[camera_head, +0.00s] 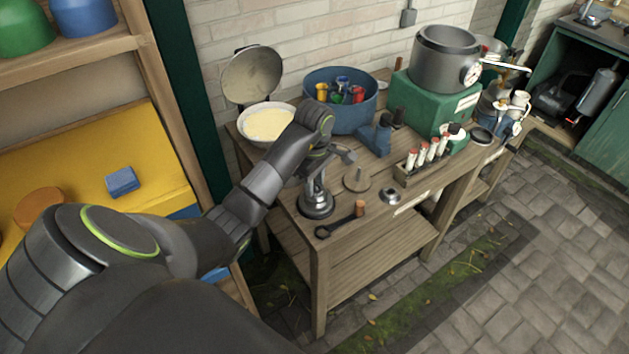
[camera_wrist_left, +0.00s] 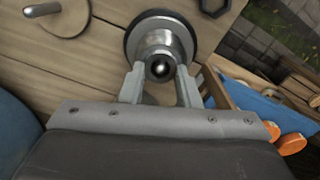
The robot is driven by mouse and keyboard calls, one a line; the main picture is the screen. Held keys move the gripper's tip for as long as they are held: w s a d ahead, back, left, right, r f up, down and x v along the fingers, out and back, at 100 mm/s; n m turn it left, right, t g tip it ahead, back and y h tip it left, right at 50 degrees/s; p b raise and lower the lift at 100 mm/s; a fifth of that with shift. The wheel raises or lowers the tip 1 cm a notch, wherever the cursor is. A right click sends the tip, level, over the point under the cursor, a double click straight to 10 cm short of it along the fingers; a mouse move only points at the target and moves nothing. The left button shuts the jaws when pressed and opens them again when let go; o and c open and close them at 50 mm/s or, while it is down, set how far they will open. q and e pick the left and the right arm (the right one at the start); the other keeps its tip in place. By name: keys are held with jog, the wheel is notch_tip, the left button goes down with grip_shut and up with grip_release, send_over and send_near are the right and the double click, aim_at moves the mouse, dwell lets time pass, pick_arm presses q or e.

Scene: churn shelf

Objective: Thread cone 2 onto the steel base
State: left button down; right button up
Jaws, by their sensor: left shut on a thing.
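A silvery cone-shaped piece (camera_head: 315,186) stands over a round steel base with a dark rim (camera_head: 317,207) on the wooden bench. My left gripper (camera_head: 327,156) is directly above the base, pointing down. In the left wrist view its fingers (camera_wrist_left: 161,86) are shut on the neck of the cone-shaped piece (camera_wrist_left: 162,46), with a round tip showing between them. The dark-rimmed base (camera_wrist_left: 133,38) shows behind it. I cannot tell whether the cone is seated on the base or just above it. No number on it is readable. My right gripper is not in view.
A cream bowl (camera_head: 267,123), blue tub (camera_head: 341,104) and vial rack (camera_head: 424,163) stand behind. The lower bench shelf (camera_head: 375,262) is bare.

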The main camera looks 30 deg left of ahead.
pick_arm(q)
jog(key=shift+f+b, duration=0.3)
jog(key=shift+f, duration=0.1)
jog(key=c, duration=0.7)
grip_release()
jog(key=shift+r, duration=0.1)
jog(key=shift+r+p, duration=3.5)
jog(key=shift+p, duration=0.1)
